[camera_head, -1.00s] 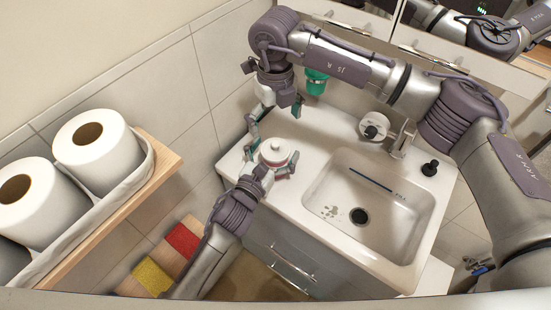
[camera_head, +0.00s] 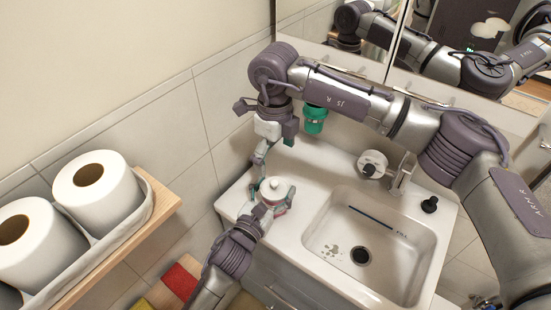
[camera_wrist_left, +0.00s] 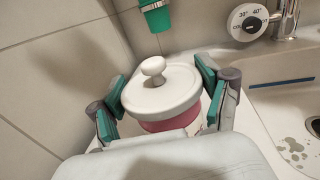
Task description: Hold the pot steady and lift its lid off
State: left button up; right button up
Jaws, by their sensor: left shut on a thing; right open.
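The pot has a pink body (camera_wrist_left: 172,122) and a white lid (camera_wrist_left: 160,92) with a round knob (camera_wrist_left: 153,67). It stands upright on the left part of the white counter, and the lid sits on it. The lid also shows in the head view (camera_head: 274,188). My left gripper (camera_head: 266,212) is shut on the pot, with green-padded fingers on both sides of it in the left wrist view (camera_wrist_left: 160,103). My right gripper (camera_head: 258,178) is open, pointing down beside the lid's left side in the head view. Whether it touches the lid is unclear.
A green cup (camera_head: 314,120) is on the wall behind. A faucet (camera_head: 402,175) stands behind the basin. A wooden shelf (camera_head: 160,205) with paper rolls (camera_head: 98,192) is at the left.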

aim_at(276, 182)
notch_tip(276, 182, down, 10)
jog(key=n, duration=0.6)
jog(key=shift+d+r, duration=0.1)
jog(key=shift+r, duration=0.05)
